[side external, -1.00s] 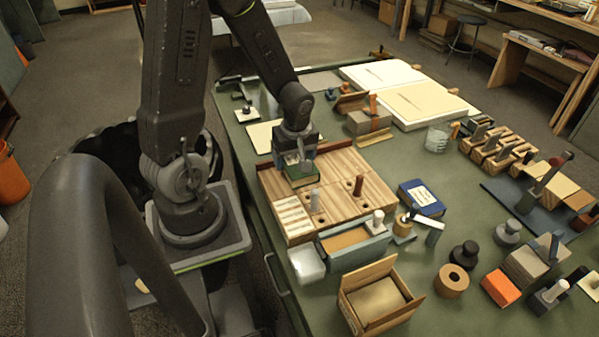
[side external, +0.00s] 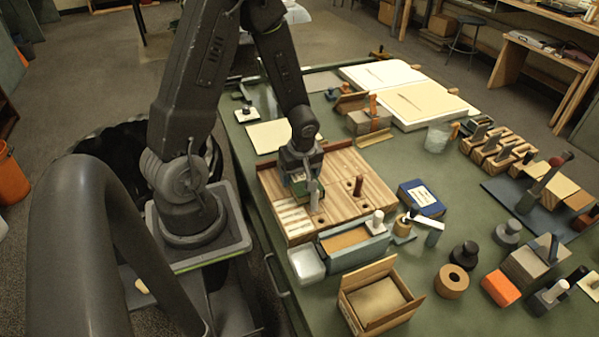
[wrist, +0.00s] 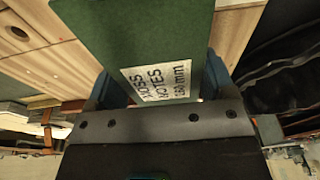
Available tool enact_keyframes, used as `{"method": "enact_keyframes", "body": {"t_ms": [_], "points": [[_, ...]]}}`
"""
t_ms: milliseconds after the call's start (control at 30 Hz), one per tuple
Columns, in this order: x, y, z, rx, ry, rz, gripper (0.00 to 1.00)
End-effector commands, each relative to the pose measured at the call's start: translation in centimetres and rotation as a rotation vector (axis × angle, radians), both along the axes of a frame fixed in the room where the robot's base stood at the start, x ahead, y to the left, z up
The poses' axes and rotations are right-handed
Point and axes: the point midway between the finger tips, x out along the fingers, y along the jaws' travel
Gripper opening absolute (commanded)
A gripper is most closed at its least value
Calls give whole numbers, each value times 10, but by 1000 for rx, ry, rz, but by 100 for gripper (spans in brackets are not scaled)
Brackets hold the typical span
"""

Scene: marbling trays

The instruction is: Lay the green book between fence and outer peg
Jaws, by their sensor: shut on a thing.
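The green book (side external: 305,188) is in my gripper (side external: 303,182), over the left part of the striped wooden board (side external: 340,172) in the side view. In the wrist view the green book (wrist: 150,35) fills the space between the jaws, with a white label of printed text facing the camera. The board carries a grey peg (side external: 314,202) close to the book and a brown peg (side external: 358,186) farther right. A dark reddish fence strip (side external: 262,166) runs along the board's back edge. Whether the book touches the board or the grey peg I cannot tell.
A blue-grey box (side external: 352,246) and a clear tub (side external: 306,265) stand at the board's front. An open wooden box (side external: 378,297) stands nearer the camera. Green table shows between these things.

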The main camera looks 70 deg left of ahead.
Motion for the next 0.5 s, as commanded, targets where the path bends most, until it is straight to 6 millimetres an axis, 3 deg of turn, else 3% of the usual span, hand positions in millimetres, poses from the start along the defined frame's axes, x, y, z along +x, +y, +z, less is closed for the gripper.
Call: {"method": "enact_keyframes", "body": {"t_ms": [333, 367, 500], "points": [[0, 0, -8, 0, -2, -1, 47], [0, 0, -8, 0, -1, -1, 77], [0, 0, -8, 0, -1, 0, 91]]}}
